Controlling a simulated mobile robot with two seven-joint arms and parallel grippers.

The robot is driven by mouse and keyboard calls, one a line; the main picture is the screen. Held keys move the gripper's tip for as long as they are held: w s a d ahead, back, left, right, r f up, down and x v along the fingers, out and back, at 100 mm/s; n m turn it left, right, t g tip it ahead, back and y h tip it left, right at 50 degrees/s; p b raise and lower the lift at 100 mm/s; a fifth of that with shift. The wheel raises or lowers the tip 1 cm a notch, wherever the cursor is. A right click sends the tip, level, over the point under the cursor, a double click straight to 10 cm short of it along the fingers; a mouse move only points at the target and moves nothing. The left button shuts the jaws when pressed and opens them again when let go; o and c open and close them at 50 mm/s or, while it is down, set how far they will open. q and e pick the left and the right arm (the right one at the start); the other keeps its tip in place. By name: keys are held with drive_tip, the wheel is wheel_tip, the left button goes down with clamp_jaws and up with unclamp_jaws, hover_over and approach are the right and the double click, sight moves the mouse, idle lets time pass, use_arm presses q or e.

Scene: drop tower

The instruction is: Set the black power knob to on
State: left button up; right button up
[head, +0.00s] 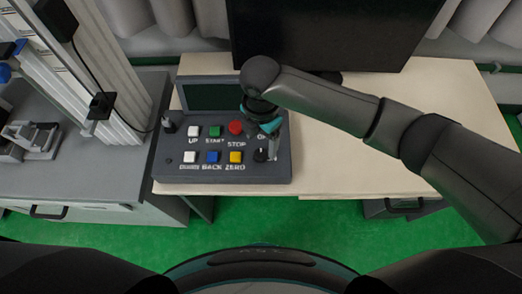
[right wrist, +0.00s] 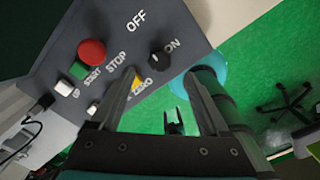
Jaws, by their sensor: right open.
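The black power knob (right wrist: 159,59) sits on the sloped grey control panel, between the white OFF and ON labels in the right wrist view. It also shows at the panel's lower right in the head view (head: 261,155). I cannot tell clearly which way its pointer faces. My right gripper (right wrist: 165,82) is open and empty, its two fingers apart, with the knob just beyond the gap between the fingertips and no clear contact. In the head view the right gripper (head: 272,147) hangs over the panel's right side, partly hiding the OFF/ON lettering. My left gripper is not in view.
The control panel (head: 222,183) also carries a red stop button (head: 236,127), several coloured square buttons and a dark screen (head: 213,96). It stands on a pale table (head: 350,160) that is clear to the right. A large black monitor (head: 335,30) stands behind.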

sight(261, 153)
wheel_tip(261, 153, down, 6)
drive_tip(key=shift+r+b, duration=0.15)
drive_tip(key=shift+b, duration=0.35)
drive_tip(key=shift+c, duration=0.3)
clamp_jaws()
